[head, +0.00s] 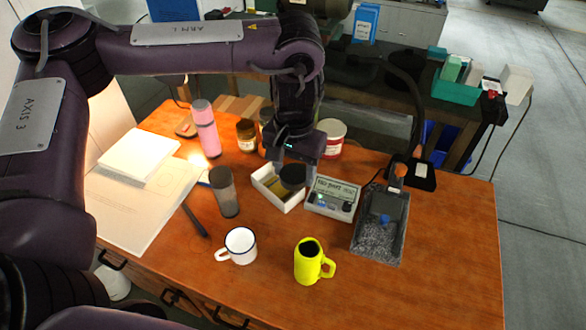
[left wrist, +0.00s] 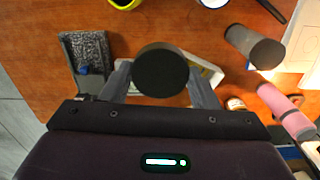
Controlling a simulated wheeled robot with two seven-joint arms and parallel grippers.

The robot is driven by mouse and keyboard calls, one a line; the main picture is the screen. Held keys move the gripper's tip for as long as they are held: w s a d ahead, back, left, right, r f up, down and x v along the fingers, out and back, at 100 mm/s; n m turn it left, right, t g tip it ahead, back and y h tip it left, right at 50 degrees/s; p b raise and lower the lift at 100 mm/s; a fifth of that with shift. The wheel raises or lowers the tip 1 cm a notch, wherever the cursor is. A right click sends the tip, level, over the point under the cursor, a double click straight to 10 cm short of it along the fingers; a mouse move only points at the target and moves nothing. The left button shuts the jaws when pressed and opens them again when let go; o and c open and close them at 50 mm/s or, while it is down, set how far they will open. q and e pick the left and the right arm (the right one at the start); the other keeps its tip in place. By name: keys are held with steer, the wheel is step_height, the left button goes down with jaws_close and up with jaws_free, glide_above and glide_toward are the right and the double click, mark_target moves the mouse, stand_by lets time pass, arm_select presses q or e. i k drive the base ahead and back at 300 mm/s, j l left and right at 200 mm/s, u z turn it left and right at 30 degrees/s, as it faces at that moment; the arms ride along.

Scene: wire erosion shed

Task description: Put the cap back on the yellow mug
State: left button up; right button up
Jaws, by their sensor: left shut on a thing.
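The yellow mug (head: 307,266) stands upright near the front of the wooden table, its handle to the right and its top dark; part of its rim shows at the top edge of the left wrist view (left wrist: 124,3). My left gripper (head: 291,173) is shut on a round black cap (head: 293,178), held over the white tray behind the mug. In the left wrist view the cap (left wrist: 160,70) sits between the two fingers as a dark disc and hides part of the tray. My right gripper is not in view.
Near the gripper are the white tray (head: 265,190), a grey control box (head: 332,197) and a grey bin of chips (head: 378,243). A white enamel mug (head: 238,246) stands left of the yellow mug, with a grey tumbler (head: 225,195) behind it. The table's front right is clear.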

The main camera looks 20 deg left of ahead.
mark_target(306, 270)
steer(key=k+j+z, duration=0.15)
steer(key=j, duration=0.25)
steer(key=k+j+z, duration=0.2)
steer(key=j, duration=0.2)
steer(key=k+j+z, duration=0.15)
steer(key=j, duration=0.2)
